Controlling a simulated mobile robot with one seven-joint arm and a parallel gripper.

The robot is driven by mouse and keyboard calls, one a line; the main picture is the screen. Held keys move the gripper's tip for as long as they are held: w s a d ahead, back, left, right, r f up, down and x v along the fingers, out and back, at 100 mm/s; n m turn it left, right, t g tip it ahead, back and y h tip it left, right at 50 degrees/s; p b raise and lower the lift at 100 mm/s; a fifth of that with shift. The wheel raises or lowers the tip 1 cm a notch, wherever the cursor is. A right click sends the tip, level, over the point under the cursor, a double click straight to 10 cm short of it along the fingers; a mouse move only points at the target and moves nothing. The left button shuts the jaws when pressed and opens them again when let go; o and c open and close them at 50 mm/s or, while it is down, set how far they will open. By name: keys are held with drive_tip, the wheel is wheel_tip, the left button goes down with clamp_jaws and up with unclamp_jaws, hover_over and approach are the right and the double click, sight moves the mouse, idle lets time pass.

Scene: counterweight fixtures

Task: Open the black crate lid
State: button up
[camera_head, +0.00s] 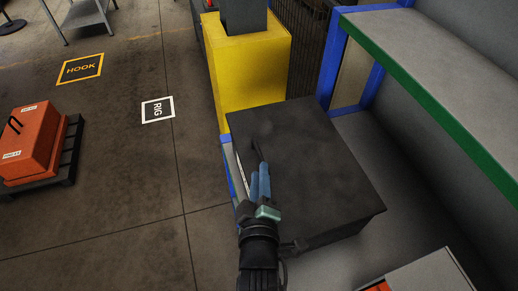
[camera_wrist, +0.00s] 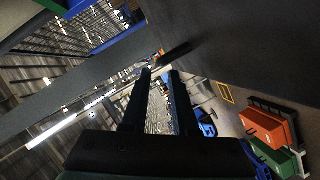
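The black crate lid (camera_head: 310,160) lies flat on top of the crate in the head view, and it looks closed. A dark handle (camera_head: 258,150) stands on the lid near its left edge. It also shows in the wrist view as a dark bar (camera_wrist: 175,53) sticking out from the dark lid surface (camera_wrist: 235,40). My gripper (camera_head: 258,168) is at the crate's left side, with its blue fingers just short of the handle. In the wrist view my gripper (camera_wrist: 161,72) has its fingers apart, with an empty gap between them. The handle is just beyond the fingertips; contact cannot be told.
A yellow block (camera_head: 248,70) stands right behind the crate. A shelf with a green edge (camera_head: 430,90) and blue posts is at right. An orange weight (camera_head: 30,140) sits on a dark pallet at left. The floor between, with RIG (camera_head: 158,110) and HOOK (camera_head: 80,69) signs, is clear.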

sight(260, 160)
drive_tip(key=p+x, duration=0.1)
drive_tip(key=x, duration=0.6)
drive_tip(key=shift+w+p, duration=0.25)
drive_tip(key=shift+p, duration=0.05)
clamp_jaws()
idle(1.2)
